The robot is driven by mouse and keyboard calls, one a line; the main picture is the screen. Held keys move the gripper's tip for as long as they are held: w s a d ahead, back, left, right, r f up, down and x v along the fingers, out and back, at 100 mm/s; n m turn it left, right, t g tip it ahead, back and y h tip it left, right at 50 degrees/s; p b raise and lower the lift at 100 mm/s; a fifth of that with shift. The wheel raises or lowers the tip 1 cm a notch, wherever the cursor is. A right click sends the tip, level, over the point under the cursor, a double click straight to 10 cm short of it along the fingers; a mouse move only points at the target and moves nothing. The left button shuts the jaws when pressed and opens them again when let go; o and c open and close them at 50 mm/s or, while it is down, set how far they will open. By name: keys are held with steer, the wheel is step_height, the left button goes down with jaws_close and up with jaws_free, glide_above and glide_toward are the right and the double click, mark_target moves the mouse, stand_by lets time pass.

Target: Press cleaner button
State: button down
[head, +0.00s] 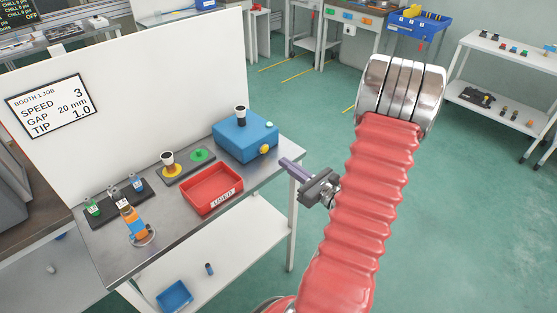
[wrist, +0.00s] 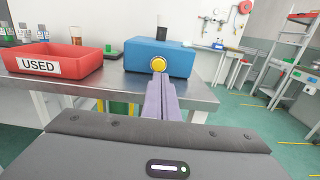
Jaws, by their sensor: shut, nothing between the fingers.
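The cleaner is a blue box (head: 245,137) on the right end of the grey bench. Its round yellow button (head: 264,150) is on the side toward my gripper (head: 283,162). A dark-and-white cup-like piece (head: 240,113) stands on top of the box. In the wrist view the button (wrist: 158,64) sits on the front face of the box (wrist: 150,55). My gripper (wrist: 159,78) is shut and empty, with its purple fingers pointing at the button. The head view shows a small gap between fingertips and button.
A red tray labelled USED (head: 212,190) is left of the box. A white panel (head: 150,85) backs the bench. Floor to the right is clear.

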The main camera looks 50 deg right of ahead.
steer(key=s, duration=0.6)
steer(key=shift+s+a, duration=0.15)
steer(key=shift+s, duration=0.25)
stand_by(0.6)
